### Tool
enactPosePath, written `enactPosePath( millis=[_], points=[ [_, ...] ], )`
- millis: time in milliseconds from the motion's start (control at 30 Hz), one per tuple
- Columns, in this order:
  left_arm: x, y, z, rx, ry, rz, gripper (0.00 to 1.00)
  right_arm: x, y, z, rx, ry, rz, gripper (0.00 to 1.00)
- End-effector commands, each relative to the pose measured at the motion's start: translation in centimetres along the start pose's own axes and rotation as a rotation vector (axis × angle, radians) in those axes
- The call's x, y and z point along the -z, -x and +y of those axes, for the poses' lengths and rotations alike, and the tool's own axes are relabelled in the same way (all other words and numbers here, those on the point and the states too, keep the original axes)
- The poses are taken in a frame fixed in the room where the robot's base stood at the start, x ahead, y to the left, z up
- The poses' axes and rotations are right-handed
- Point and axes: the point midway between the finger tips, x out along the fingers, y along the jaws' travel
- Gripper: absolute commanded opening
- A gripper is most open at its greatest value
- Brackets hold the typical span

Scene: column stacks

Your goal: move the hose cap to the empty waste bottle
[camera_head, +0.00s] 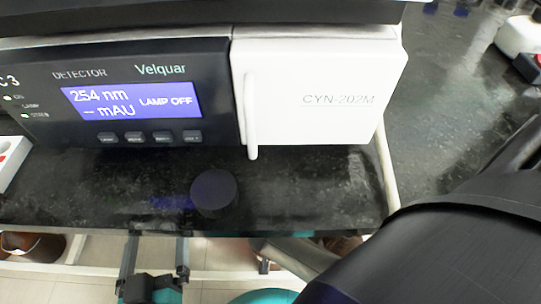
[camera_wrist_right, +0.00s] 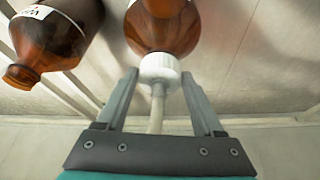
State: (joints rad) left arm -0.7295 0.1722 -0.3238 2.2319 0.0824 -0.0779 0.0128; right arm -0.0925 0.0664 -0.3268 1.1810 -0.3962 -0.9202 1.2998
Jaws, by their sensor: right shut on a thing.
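The white hose cap (camera_wrist_right: 160,68), with a pale hose (camera_wrist_right: 156,110) running from it, is at the neck of a brown bottle (camera_wrist_right: 165,25). I cannot tell whether it is seated. My right gripper (camera_wrist_right: 159,75) is shut on the cap, one finger at each side. A second brown bottle (camera_wrist_right: 58,35), partly labelled, stands to the left with its mouth uncovered. I cannot tell how full either is. In the head view my right gripper is hidden. My left gripper (camera_head: 157,240) is at the bottom, fingers apart and empty, near the counter's front edge.
A black counter (camera_head: 310,185) carries the detector (camera_head: 120,95) with a white door (camera_head: 320,95). A round black piece (camera_head: 214,190) lies near the counter's front edge. Brown bottles (camera_head: 35,246) show below the edge, beside a white rail (camera_head: 85,270).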

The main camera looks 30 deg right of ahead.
Motion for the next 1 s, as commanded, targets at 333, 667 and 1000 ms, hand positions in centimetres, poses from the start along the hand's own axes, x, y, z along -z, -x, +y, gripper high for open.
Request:
enactPosePath(
  millis=[333, 667, 1000],
  points=[
    [0.01, 0.0, 0.0, 0.0, 0.0, 0.0, 0.99, 0.0, 0.02, -0.03, 0.001, 0.0, 0.0, 0.88],
    [0.01, 0.01, 0.01, 0.0, 0.0, 0.0, 0.99, -0.03, 0.02, -0.01, 0.0, 0.0, 0.0, 1.0],
    [0.98, 0.34, 0.52, -0.01, 0.013, 0.06, 0.99, -0.03, 0.32, -0.01, 0.0, 0.0, -0.001, 1.0]
  ],
)
